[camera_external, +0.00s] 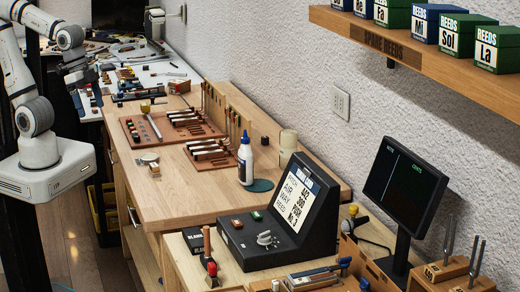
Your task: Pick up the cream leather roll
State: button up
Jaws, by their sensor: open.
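A cream cylinder (288,141) that looks like the leather roll stands upright at the back of the wooden workbench, close to the wall. Its lower part is partly hidden by the black display box in front. My gripper (82,76) is small in the picture at the upper left, over the far white work surface. It is open and well away from the cream cylinder. Its fingertips are too small to make out clearly.
A white glue bottle (245,161) stands on the workbench (180,200), left of the cream cylinder, near a dark green disc (262,185). Brown trays (160,128) with tool racks lie farther back. A black display box (290,225) and monitor (405,190) stand in front.

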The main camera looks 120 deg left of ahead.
jog(key=w+a+r+n+y, duration=0.1)
jog(key=w+a+n, duration=0.1)
jog(key=w+a, duration=0.35)
jog(key=w+a+r+n, duration=0.1)
jog(key=w+a, duration=0.1)
jog(key=w, duration=0.7)
jog(key=n+y+b, duration=0.2)
jog(key=n+y, duration=0.2)
jog(key=n, duration=0.4)
send_over(287, 143)
jog(key=s+d, duration=0.1)
jog(key=s, duration=0.3)
notch_tip(287, 143, down, 18)
jog(key=shift+w+p+x, duration=0.15)
jog(key=shift+p+x, duration=0.6)
jog(key=shift+x, duration=1.2)
jog(key=shift+w+p+x, duration=0.2)
jog(key=shift+p+x, duration=0.55)
jog(key=shift+x, duration=1.25)
jog(key=shift+d, duration=0.2)
jog(key=shift+r, duration=0.1)
jog(key=c, duration=1.1)
